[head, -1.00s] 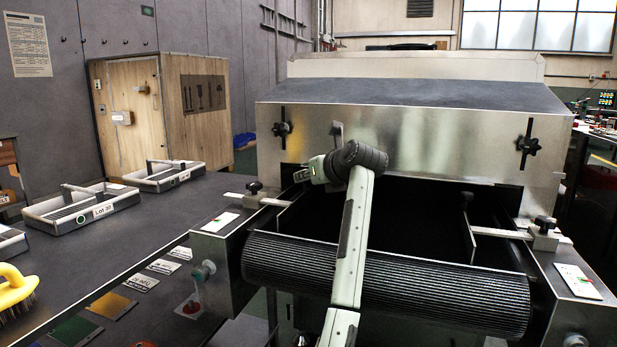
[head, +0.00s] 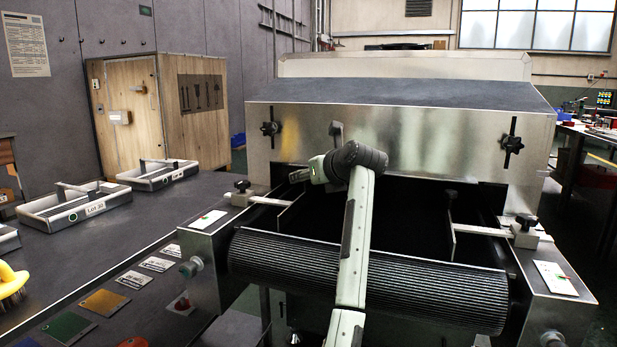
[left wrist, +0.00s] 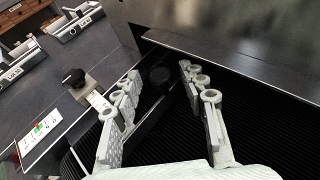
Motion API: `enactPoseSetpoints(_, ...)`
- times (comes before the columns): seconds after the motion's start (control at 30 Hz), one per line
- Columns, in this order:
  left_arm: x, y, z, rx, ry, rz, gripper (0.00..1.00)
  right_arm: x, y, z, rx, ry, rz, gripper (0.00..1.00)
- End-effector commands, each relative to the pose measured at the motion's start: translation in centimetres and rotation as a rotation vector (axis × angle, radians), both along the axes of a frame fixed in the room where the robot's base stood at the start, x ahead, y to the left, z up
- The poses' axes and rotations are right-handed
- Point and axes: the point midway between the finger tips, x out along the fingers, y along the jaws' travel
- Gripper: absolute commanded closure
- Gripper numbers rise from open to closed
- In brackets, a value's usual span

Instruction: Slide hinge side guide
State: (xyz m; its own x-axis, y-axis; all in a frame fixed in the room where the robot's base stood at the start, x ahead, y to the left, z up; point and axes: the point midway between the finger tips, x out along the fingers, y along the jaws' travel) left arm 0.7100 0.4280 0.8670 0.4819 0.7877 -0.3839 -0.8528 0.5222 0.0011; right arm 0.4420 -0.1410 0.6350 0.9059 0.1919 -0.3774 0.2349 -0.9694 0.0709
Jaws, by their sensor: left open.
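The tunnel dryer has two side guides over its black mouth; I cannot tell which is on the hinge side. The left guide (head: 290,211) is a thin plate on a pale bar, with a black knob (head: 241,186) on its clamp. The same knob shows in the left wrist view (left wrist: 74,78), left of my fingers. The right guide (head: 451,212) has its own black knob (head: 526,221). My left gripper (left wrist: 161,74) is open, with a dark round shape visible between its fingertips. My right gripper is not visible.
A ribbed black roller (head: 400,280) crosses the dryer's front, below my left arm. The steel hood (head: 400,140) rises close behind the wrist. A table at left holds trays (head: 75,205) and a yellow brush (head: 12,282).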

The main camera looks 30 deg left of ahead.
Motion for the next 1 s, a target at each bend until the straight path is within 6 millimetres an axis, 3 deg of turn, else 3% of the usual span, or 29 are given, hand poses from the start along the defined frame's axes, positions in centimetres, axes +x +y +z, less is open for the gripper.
enactPoseSetpoints(0.33,-0.5,-1.0,0.5,0.0,-0.002,-0.002,0.58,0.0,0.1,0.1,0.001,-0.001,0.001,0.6)
enactPoseSetpoints(0.7,-4.1,-7.0,3.3,-0.001,-0.002,-0.004,0.58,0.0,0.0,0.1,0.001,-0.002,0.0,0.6)
enactPoseSetpoints(1.0,-5.7,-9.4,4.6,0.001,-0.001,0.0,0.58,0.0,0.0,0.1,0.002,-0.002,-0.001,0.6)
